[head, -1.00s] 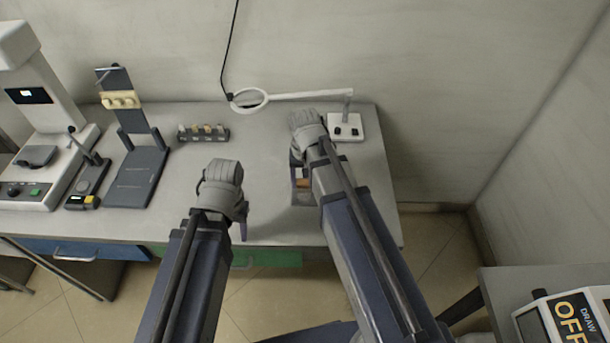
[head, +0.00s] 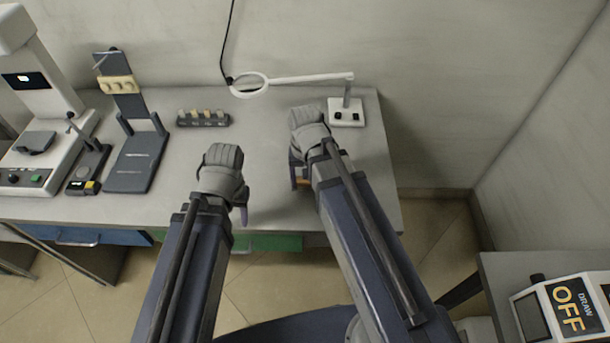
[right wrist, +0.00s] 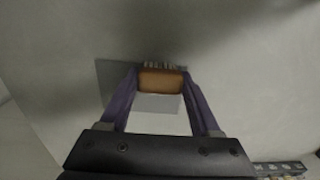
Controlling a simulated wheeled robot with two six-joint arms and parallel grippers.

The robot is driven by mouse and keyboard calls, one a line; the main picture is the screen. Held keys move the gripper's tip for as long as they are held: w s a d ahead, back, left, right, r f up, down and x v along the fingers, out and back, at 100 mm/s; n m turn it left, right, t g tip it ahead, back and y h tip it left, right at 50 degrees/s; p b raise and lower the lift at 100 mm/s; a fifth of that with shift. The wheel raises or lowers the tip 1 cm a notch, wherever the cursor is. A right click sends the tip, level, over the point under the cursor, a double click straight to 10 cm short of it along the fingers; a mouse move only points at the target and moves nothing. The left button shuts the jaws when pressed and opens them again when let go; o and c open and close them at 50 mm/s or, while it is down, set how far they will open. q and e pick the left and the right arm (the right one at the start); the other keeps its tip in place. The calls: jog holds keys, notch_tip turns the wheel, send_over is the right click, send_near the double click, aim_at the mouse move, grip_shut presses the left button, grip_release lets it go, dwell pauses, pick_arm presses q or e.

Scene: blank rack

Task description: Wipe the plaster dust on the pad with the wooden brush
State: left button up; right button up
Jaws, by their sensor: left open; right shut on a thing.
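My right gripper (right wrist: 160,88) is shut on the wooden brush (right wrist: 160,82), an orange-brown block with pale bristles at its far side. In the head view the brush (head: 304,183) shows only partly beside my right gripper (head: 301,178), over the right part of the bench. In the right wrist view a flat grey pad (right wrist: 113,75) lies behind and beneath the brush and fingers. I cannot tell whether the bristles touch it, and plaster dust is not clearly distinguishable. My left gripper (head: 243,214) is open and empty near the bench's front edge, its fingers mostly hidden by the wrist.
The grey bench (head: 265,150) has free room between the arms. A magnifier lamp (head: 345,112) stands behind my right arm. A small rack (head: 203,118) holds several pieces. A dark stand (head: 135,165) and a white instrument (head: 40,100) are at left. A control box (head: 565,310) is at lower right.

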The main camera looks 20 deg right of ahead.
jog(key=shift+d, duration=0.15)
jog(key=shift+s+d+f, duration=0.1)
jog(key=shift+s+d, duration=0.1)
jog(key=shift+d, duration=0.3)
jog(key=shift+w, duration=0.1)
jog(key=shift+w+d, duration=0.3)
jog(key=shift+w, duration=0.6)
jog(key=shift+w+d, duration=0.25)
jog(key=shift+w, duration=0.65)
jog(key=shift+w, duration=0.1)
jog(key=shift+w+d, duration=0.25)
jog(key=shift+w, duration=0.6)
jog(key=shift+w+d, duration=0.25)
jog(key=shift+w, duration=0.6)
jog(key=shift+s+d, duration=0.2)
jog(key=shift+d, duration=0.4)
